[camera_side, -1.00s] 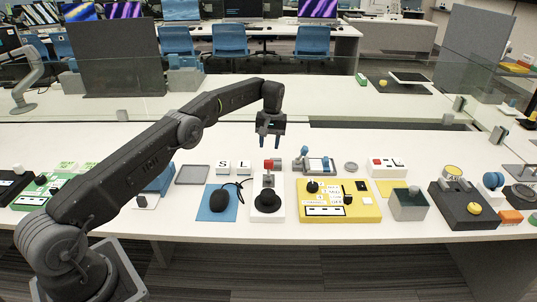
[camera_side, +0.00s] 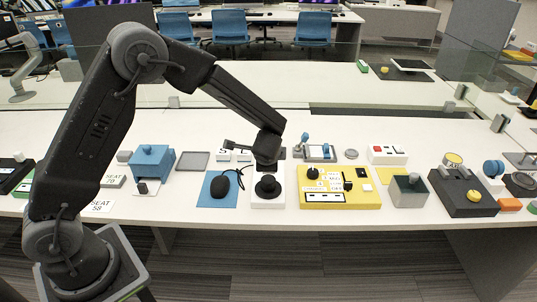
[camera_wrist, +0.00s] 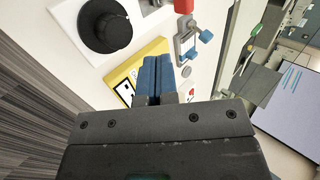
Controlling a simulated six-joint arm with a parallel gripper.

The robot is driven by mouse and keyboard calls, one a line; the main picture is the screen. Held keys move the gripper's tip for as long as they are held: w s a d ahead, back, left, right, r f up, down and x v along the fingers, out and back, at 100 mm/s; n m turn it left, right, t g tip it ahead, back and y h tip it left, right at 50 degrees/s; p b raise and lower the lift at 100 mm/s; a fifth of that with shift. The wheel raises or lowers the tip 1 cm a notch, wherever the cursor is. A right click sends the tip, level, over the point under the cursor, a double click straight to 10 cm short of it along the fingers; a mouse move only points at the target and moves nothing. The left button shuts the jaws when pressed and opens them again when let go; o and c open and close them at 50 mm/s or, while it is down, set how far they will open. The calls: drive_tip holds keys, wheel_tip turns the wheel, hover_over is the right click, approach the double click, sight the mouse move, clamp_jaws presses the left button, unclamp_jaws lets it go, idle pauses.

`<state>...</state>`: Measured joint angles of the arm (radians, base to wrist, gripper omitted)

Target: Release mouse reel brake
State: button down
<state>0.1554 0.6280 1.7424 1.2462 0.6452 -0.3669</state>
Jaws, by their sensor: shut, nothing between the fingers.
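The mouse reel is a white base with a round black knob (camera_side: 268,187), in the middle of the side view. The knob also shows at the top left of the wrist view (camera_wrist: 105,27). A red block (camera_wrist: 184,5), which looks like the brake lever's head, is cut by the top edge of the wrist view; my wrist hides it in the side view. The black mouse (camera_side: 220,187) lies on a blue mat (camera_side: 209,202) left of the reel. My gripper (camera_wrist: 156,60) is shut and empty, its blue fingers together. In the side view my wrist overlaps the reel's far end; contact cannot be told.
A yellow panel (camera_side: 340,202) with knobs stands right of the reel, and a blue-and-grey clamp device (camera_side: 320,151) behind it. A blue box (camera_side: 153,161) and a grey tray (camera_side: 193,160) are to the left. A cable runs beside the mouse.

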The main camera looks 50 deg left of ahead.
drive_tip(key=x, duration=0.9)
drive_tip(key=shift+a+f, duration=0.1)
drive_tip(key=shift+f, duration=0.05)
drive_tip(key=shift+w+a+f, duration=0.15)
drive_tip(key=shift+w+a, duration=0.45)
drive_tip(key=shift+w+a+f, duration=0.15)
drive_tip(key=shift+w+a, duration=0.8)
drive_tip(key=shift+w, duration=0.05)
drive_tip(key=shift+w+a+r, duration=0.15)
drive_tip(key=shift+w+a, duration=0.4)
drive_tip(key=shift+w+a+r, duration=0.15)
drive_tip(key=shift+w+a, duration=0.4)
drive_tip(key=shift+a, duration=0.05)
